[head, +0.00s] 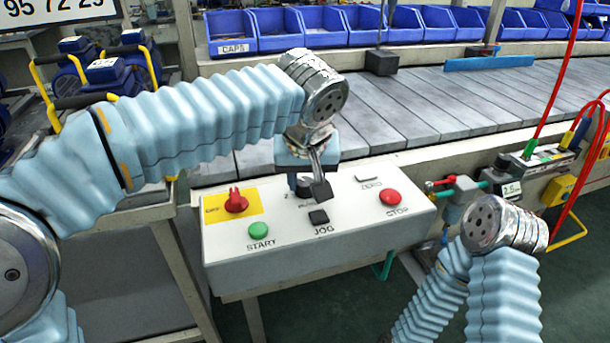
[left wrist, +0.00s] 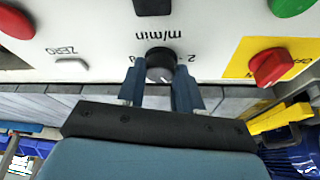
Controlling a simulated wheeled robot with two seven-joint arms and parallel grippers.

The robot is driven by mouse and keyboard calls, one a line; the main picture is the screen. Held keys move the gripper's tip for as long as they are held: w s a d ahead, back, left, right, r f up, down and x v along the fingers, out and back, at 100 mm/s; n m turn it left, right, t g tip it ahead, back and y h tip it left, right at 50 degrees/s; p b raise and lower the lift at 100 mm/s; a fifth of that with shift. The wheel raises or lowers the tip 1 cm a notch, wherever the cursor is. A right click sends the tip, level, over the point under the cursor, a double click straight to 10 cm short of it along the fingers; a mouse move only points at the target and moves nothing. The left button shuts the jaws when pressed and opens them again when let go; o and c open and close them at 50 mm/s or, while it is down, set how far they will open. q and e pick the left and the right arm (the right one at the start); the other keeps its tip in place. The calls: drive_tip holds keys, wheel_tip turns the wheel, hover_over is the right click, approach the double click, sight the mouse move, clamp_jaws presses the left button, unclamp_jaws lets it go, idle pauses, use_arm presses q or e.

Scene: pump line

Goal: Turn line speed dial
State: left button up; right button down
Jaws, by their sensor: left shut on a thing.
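The line speed dial is a small black round knob (left wrist: 161,64) on the white control box, beside the printed "m/min" in the left wrist view. My left gripper (left wrist: 161,84) has its two blue fingers on either side of the dial, shut on it. In the head view my left gripper (head: 308,188) comes down onto the back of the control box (head: 310,250) and mostly hides the dial. My right arm is at the lower right of the head view, but its gripper fingers are out of sight.
The box also carries a red switch (head: 236,201) on a yellow plate, a green START button (head: 259,230), a black JOG button (head: 318,217), a red STOP button (head: 391,197) and a ZERO button (head: 369,178). The slatted conveyor (head: 430,105) lies behind, with blue bins (head: 365,27) beyond.

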idle(0.4)
use_arm(q)
drive_tip(key=o, duration=1)
drive_tip(key=shift+o, duration=0.2)
drive_tip(key=p+v, duration=0.1)
drive_tip(key=v, duration=1.2)
drive_tip(key=shift+r+p, duration=0.35)
drive_tip(key=shift+s, duration=0.1)
